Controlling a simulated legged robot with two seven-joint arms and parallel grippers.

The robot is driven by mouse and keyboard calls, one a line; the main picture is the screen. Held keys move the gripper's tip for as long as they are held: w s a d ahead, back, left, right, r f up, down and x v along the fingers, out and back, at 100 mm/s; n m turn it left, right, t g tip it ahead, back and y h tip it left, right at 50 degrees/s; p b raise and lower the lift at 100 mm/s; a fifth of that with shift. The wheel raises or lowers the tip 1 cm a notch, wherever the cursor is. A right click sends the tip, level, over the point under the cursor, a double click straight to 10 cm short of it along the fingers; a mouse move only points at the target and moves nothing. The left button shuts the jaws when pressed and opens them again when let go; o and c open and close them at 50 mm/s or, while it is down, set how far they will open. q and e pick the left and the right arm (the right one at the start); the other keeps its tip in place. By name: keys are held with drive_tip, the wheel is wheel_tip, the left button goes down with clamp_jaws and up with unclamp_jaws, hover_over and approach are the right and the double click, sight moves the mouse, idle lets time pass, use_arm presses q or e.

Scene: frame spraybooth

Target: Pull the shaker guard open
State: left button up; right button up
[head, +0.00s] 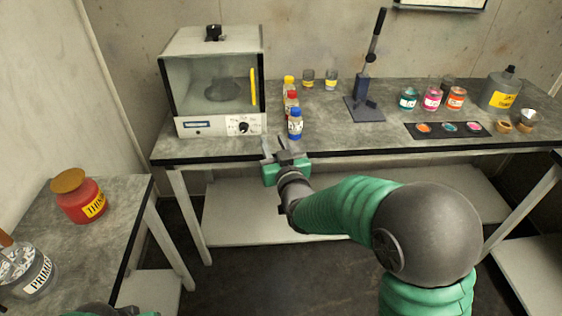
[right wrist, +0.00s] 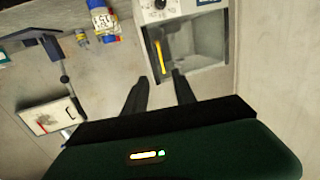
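The shaker (head: 220,124) is a pale box at the back left of the far table, with a dial and a small display on its lower front. Its clear guard (head: 205,85) covers the front and looks closed. A yellow upright handle (head: 253,86) is on the guard's right side; it also shows in the right wrist view (right wrist: 160,56). My right gripper (head: 275,145) is open and empty near the table's front edge, below and right of the handle and apart from it. Its fingers show in the right wrist view (right wrist: 159,90).
Yellow, red and blue-capped bottles (head: 295,127) stand right of the shaker, close to my right gripper. A lever press (head: 362,105), paint jars (head: 432,99) and a grey can (head: 500,90) are farther right. A side table (head: 110,235) holds a red jar (head: 82,199).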

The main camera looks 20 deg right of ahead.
drive_tip(key=s, duration=0.8)
drive_tip(key=shift+s+a+r, duration=0.15)
drive_tip(key=shift+s+a, duration=0.1)
drive_tip(key=shift+s, duration=0.15)
